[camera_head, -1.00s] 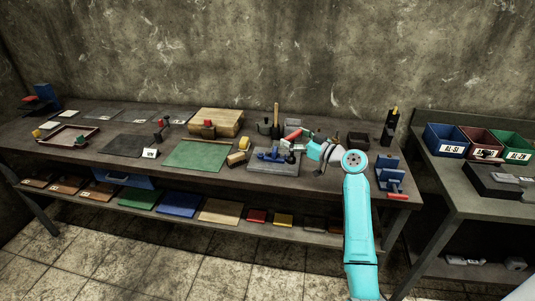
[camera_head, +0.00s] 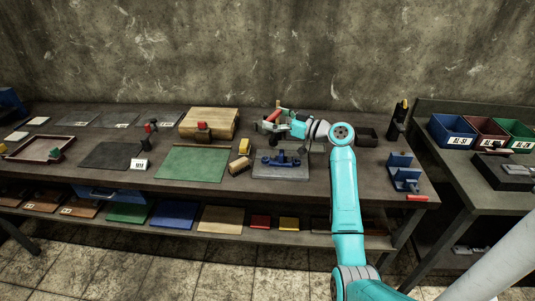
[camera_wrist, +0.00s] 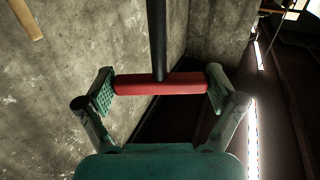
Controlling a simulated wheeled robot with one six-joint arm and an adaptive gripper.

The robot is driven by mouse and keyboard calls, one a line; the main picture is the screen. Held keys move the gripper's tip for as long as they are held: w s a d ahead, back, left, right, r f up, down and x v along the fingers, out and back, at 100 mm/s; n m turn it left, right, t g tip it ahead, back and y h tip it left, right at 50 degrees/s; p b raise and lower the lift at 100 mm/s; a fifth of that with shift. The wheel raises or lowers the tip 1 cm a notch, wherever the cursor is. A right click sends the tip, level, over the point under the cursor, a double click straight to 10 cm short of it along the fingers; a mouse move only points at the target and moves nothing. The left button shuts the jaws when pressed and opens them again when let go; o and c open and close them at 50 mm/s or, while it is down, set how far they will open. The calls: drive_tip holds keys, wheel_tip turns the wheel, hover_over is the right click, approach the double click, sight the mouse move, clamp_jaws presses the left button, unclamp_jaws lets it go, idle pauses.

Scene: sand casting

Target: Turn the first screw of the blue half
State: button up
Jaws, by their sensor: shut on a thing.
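My gripper (camera_wrist: 160,86) is shut on the red crossbar handle (camera_wrist: 185,83) of a T-shaped tool. Its dark shaft (camera_wrist: 157,35) runs away from the handle between the fingers; its tip is out of the wrist view. In the head view my gripper (camera_head: 281,117) is above the back of the bench. The blue half (camera_head: 282,160) sits on a grey plate (camera_head: 268,173) in front of and below the gripper, apart from it. Its screws are too small to make out.
A green mat (camera_head: 192,165), a yellow block (camera_head: 244,146) and a wooden box (camera_head: 209,123) lie to the left. A blue stand (camera_head: 402,170) is at the bench's right end. Coloured bins (camera_head: 451,131) stand on the side table. The wall is close behind.

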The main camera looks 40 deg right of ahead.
sight(274, 140)
idle(0.4)
drive_tip(key=shift+f, duration=2.25)
drive_tip(key=shift+f, duration=1.15)
drive_tip(key=shift+a+m+h, duration=0.1)
drive_tip(key=shift+m+h, duration=0.2)
drive_tip(key=shift+h, duration=0.2)
